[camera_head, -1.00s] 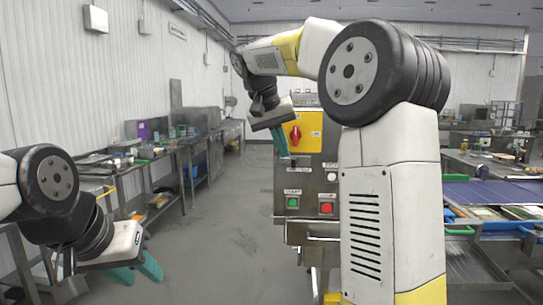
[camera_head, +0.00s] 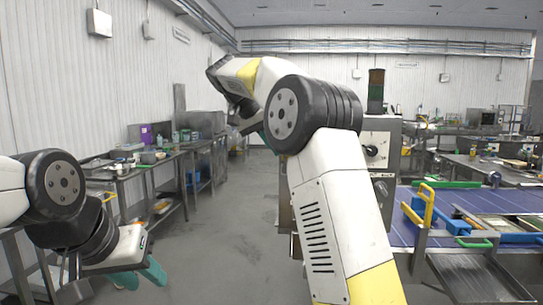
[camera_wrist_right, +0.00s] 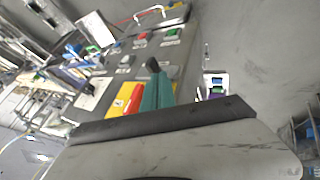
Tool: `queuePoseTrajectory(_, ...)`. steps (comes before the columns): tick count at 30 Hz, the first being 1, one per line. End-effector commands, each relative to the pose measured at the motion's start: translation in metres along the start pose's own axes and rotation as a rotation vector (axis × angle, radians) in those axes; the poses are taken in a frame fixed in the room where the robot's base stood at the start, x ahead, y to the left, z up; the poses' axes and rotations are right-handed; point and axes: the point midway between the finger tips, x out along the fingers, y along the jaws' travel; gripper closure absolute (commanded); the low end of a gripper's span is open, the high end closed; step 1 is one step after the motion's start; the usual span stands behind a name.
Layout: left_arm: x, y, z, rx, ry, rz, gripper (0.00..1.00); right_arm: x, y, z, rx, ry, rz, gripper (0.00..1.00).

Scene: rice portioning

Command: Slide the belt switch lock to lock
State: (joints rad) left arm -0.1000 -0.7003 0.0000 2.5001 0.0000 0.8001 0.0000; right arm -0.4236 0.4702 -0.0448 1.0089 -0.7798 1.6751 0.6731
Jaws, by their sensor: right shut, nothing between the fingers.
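The control box (camera_wrist_right: 120,68) shows tilted in the right wrist view. On it are the yellow and red belt switch (camera_wrist_right: 128,97), a green button (camera_wrist_right: 92,50), a red button (camera_wrist_right: 143,37) and a small black knob (camera_wrist_right: 153,64). My right gripper (camera_wrist_right: 157,90) has its teal fingers together and empty, close beside the switch; contact cannot be told. They partly cover the switch, and its lock position is unclear. In the head view my right arm hides the switch. My left gripper (camera_head: 139,276) is open and empty at the lower left.
A grey cabinet with a round dial (camera_head: 371,150) stands behind my right arm. A blue conveyor (camera_head: 400,231) with a yellow handle (camera_head: 427,206) lies at the right. Steel benches (camera_head: 150,170) line the left wall. The floor between (camera_head: 222,235) is clear.

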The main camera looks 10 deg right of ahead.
Motion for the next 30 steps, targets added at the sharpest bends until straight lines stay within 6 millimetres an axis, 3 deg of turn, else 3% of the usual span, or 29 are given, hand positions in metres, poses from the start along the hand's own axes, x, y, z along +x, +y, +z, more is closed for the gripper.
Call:
queuePoseTrajectory(9, 0.0, 0.0, 0.0, 0.0, 0.0, 0.0, 0.64, 0.058, 0.001, 0.001, -0.001, -0.003, 0.002, 1.0)
queuePoseTrajectory(15, 0.0, 0.0, 0.0, 0.0, 0.0, 0.0, 0.64, 0.081, 0.001, 0.001, 0.0, -0.002, 0.001, 1.0)
queuePoseTrajectory(30, 0.0, 0.0, 0.0, 0.0, 0.0, 0.0, 0.64, 0.087, 0.003, 0.0, 0.001, 0.0, 0.0, 1.0)
